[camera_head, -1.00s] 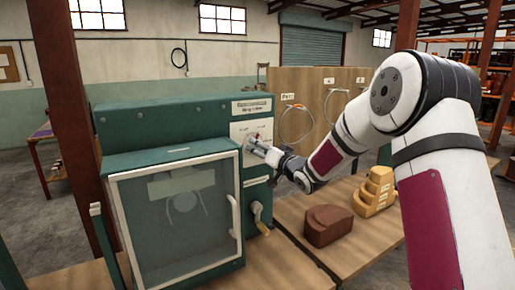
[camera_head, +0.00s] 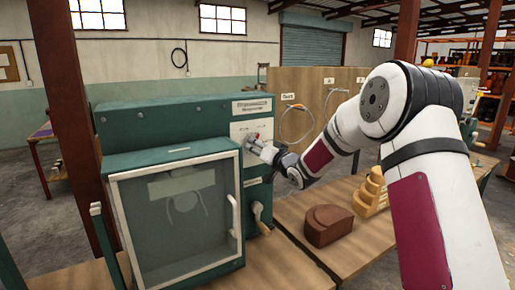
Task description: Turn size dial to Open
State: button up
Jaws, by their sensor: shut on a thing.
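The green machine (camera_head: 160,120) stands at the left on the workbench, with a glazed front door (camera_head: 175,215) that is shut. A pale panel (camera_head: 244,128) on its upper right face carries the size dial (camera_head: 252,137), a small knob with a bit of red showing. My gripper (camera_head: 256,143) reaches in from the right and is shut on the dial at the panel. The fingers hide most of the dial, and its lettering is too small to read, so its setting cannot be told.
A brown stepped block (camera_head: 328,225) and a yellow stepped block (camera_head: 373,192) sit on the wooden bench (camera_head: 290,210) at right. A wooden board (camera_head: 310,90) with hanging loops stands behind.

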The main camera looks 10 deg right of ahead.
jog(key=n+b, duration=0.4)
jog(key=n, duration=0.2)
jog(key=shift+w+f+n, duration=0.1)
jog(key=shift+n, duration=0.3)
jog(key=n+b, duration=0.3)
jog(key=shift+n, duration=0.3)
jog(key=n+b, duration=0.3)
jog(key=b, duration=0.1)
jog(key=shift+d+n, duration=0.1)
jog(key=shift+n, duration=0.2)
jog(key=n+b, duration=0.6)
jog(key=b, duration=0.1)
jog(key=n+b, duration=0.3)
jog(key=b, duration=0.1)
jog(key=shift+n, duration=0.4)
jog(key=o, duration=1.2)
jog(key=shift+c, duration=0.2)
